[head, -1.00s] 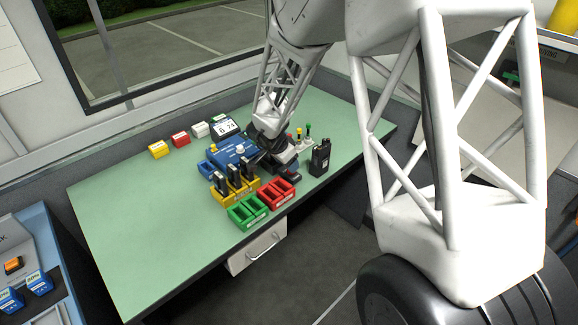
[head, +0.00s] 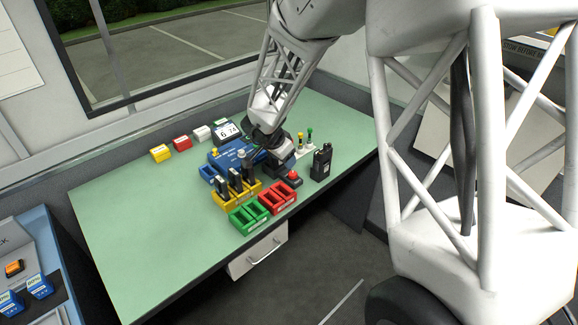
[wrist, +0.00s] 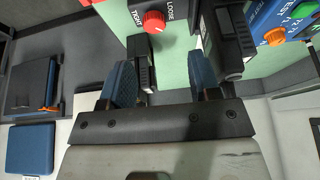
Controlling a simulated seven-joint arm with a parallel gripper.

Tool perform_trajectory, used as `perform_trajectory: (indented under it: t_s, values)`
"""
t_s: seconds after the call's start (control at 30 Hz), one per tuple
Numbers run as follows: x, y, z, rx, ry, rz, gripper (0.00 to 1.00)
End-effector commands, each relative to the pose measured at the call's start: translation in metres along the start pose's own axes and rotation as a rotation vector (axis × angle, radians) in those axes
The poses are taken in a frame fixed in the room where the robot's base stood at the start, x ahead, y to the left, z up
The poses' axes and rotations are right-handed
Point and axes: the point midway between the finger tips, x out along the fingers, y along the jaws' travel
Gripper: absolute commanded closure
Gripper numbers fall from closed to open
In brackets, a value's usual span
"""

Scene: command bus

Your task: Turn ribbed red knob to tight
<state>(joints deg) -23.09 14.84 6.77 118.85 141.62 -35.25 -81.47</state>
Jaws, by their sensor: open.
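The ribbed red knob (wrist: 154,21) sits on a grey plate in the wrist view, with the word LOOSE beside it. In the head view a red knob (head: 292,175) shows on a small dark box at the table's right front. My gripper (wrist: 175,65) is open and empty, with its blue-padded fingers apart. The knob appears beyond the fingers, nearer the left one, and no contact shows. In the head view my wrist hides part of the bench and the fingertips are unclear.
The green bench (head: 130,215) is clear at left. Near my arm stand a blue device (head: 228,155), a yellow rack (head: 226,199) with black radios, red trays (head: 277,197), green trays (head: 248,217) and a black radio (head: 322,162). Green and yellow-topped posts stand behind.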

Motion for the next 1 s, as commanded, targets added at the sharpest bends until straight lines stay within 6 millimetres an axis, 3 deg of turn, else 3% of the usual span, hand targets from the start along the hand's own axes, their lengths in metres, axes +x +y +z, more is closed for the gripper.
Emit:
perform_trajectory:
  t_s: [0.2, 0.6, 1.0]
  values:
    - [-0.02, -0.013, -0.004, -0.139, 0.052, -0.137, 0.43]
    - [-0.035, -0.049, -0.016, -0.415, 0.207, -0.325, 0.43]
    - [-0.054, -0.082, -0.005, -0.748, 0.286, -0.514, 0.43]
